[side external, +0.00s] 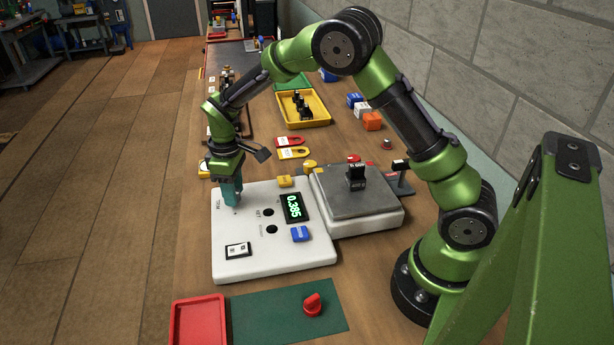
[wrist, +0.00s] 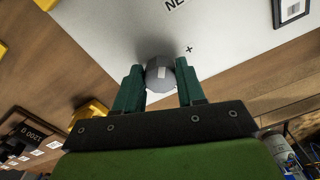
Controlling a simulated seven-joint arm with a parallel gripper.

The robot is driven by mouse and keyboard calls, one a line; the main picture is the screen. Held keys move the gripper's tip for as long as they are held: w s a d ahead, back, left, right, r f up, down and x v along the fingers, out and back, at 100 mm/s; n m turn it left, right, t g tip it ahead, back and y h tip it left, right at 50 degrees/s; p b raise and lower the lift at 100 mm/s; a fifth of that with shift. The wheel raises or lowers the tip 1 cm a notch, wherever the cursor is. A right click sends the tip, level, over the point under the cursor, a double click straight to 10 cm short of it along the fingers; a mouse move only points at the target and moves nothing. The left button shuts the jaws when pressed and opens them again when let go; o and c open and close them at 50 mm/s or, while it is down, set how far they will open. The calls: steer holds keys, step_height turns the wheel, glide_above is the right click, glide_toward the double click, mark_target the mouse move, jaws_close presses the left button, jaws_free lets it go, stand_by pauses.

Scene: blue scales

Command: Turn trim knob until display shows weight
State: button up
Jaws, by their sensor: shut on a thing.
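The white scale panel (side external: 275,258) lies on the bench, with a lit display (side external: 293,207) that reads 0.385 in green. My gripper (side external: 232,200) points down at the panel's far left corner. In the wrist view my gripper (wrist: 160,85) has its two teal fingers on either side of the grey trim knob (wrist: 160,72), shut on it. A plus mark is printed on the panel beside the knob. In the side view the fingers hide the knob. A black weight (side external: 356,174) stands on the grey weighing plate (side external: 335,200) to the right of the panel.
In front lie a green mat (side external: 262,318) with a red knob (side external: 312,305) and a red tray (side external: 198,322). A yellow tray (side external: 318,122) holds black weights farther back.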

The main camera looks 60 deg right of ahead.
steer(key=m, duration=0.4)
steer(key=shift+a+m, duration=0.1)
steer(key=shift+m, duration=0.3)
steer(key=m, duration=0.4)
steer(key=shift+m, duration=0.3)
steer(key=m, duration=0.4)
steer(key=shift+w+a+r, duration=0.1)
steer(key=shift+m, duration=2)
steer(key=o, duration=1.1)
steer(key=shift+c, duration=0.2)
step_height(320, 180, up, 17)
